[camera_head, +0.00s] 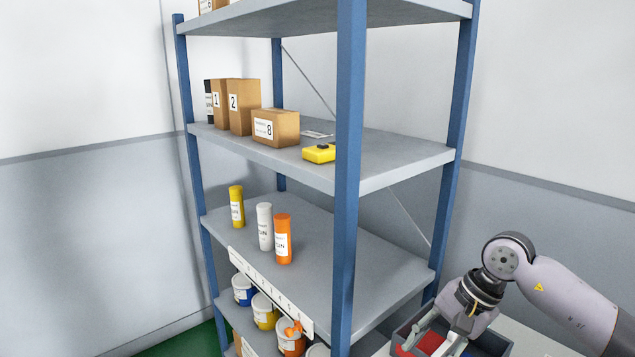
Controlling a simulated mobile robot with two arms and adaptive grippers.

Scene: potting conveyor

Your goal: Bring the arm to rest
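My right arm comes in from the right, with its wrist bent downward. My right gripper (440,335) points down and left over a dark grey bin (497,345) at the bottom edge. The view does not show clearly whether its fingers are open or closed, or whether they hold anything. Red pieces (430,343) lie in the bin by the fingers. My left gripper is not in view.
A shelf unit with blue posts (349,180) stands left of my arm. It carries cardboard boxes (275,128), a yellow device (319,153), upright bottles (283,238) and, lower, several tubs (264,311). A pale tabletop (535,343) lies beside the bin.

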